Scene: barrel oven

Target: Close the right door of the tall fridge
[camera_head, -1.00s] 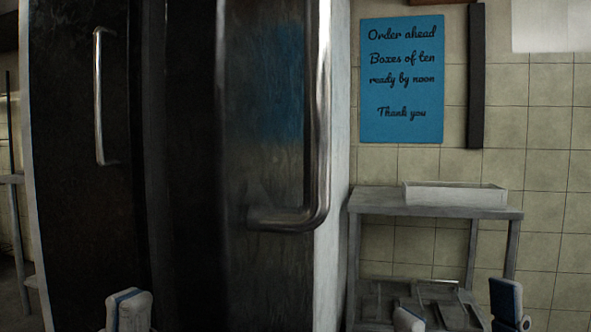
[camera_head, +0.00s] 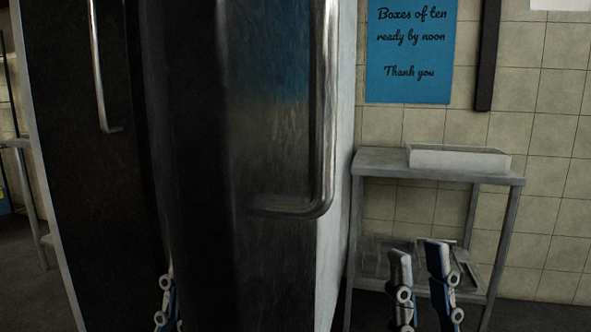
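The tall dark fridge has a left door (camera_head: 75,150) with a vertical metal handle, which looks closed. The right door (camera_head: 270,140) stands open toward me, its broad dark edge facing me and its outer face turned to the right. Its metal handle (camera_head: 325,110) sticks out on the right. My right gripper (camera_head: 419,252) is at lower right, to the right of the door and apart from it in the picture, fingers apart and empty. My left gripper (camera_head: 168,285) shows only partly at the bottom, left of the right door's edge; its finger gap cannot be made out.
A grey metal table (camera_head: 375,160) with a white tray (camera_head: 458,160) and a lower shelf stands right of the fridge against the tiled wall. A blue sign (camera_head: 410,55) hangs above. Another shelf (camera_head: 25,180) stands at far left.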

